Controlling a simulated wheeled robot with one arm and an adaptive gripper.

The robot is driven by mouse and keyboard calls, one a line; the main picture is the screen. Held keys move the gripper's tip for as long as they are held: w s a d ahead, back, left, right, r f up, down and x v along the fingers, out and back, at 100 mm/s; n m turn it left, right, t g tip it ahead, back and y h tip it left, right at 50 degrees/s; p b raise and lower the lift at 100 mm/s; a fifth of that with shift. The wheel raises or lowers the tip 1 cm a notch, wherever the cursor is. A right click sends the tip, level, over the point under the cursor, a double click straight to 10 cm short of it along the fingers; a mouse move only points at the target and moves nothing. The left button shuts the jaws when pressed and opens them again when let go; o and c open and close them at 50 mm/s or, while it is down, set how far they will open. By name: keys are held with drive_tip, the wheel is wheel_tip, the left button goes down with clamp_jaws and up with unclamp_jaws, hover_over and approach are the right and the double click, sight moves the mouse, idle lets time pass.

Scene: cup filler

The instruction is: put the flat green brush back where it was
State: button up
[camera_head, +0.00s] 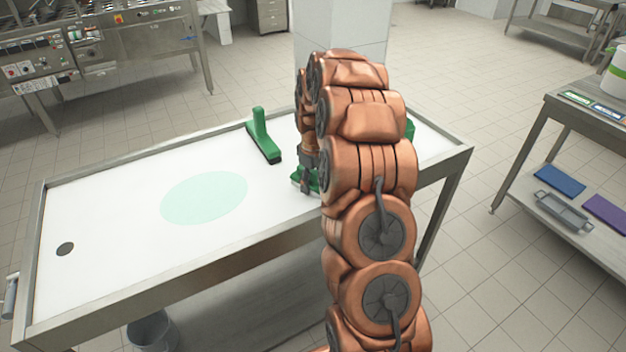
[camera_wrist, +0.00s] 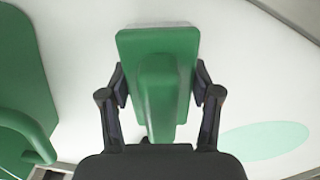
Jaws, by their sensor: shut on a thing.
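My gripper (camera_wrist: 160,88) is shut on a green brush with a flat rectangular block (camera_wrist: 133,42) and a raised handle ridge. The fingers press on its two sides in the wrist view. In the head view the gripper (camera_head: 306,186) points down over the right part of the white table. Only a little of the held brush (camera_head: 298,176) shows beside it, the rest being hidden by my arm. The brush is at or just above the table top; I cannot tell whether it touches.
A second green brush with an upright handle (camera_head: 262,138) stands on the white table (camera_head: 120,215), left of my gripper. A pale green oval (camera_head: 204,197) and a dark round hole (camera_head: 65,249) mark the table. A larger green object (camera_wrist: 22,75) lies beside the held brush, mostly behind my arm in the head view.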

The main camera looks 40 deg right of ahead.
drive_tip(key=shift+f, duration=0.15)
drive_tip(key=o, duration=1.3)
wheel_tip(320, 180, up, 12)
drive_tip(key=b, duration=0.2)
drive_tip(key=shift+b, duration=0.3)
drive_tip(key=s+a+r, duration=0.4)
drive_tip(key=s+a, duration=0.3)
drive_tip(key=a, duration=0.4)
drive_tip(key=s+a+f+m, duration=0.1)
drive_tip(key=s+a, duration=0.3)
drive_tip(key=s, duration=0.6)
drive_tip(key=s+a+f+m+g, duration=0.1)
drive_tip(key=s+a, duration=0.4)
drive_tip(key=s, duration=0.5)
drive_tip(key=s+a+f+m, duration=0.1)
drive_tip(key=s+a, duration=0.3)
drive_tip(key=s, duration=0.6)
drive_tip(key=shift+s+a+f+m+g, duration=0.15)
drive_tip(key=shift+f+m+g, duration=0.15)
drive_tip(key=shift+f+g, duration=0.1)
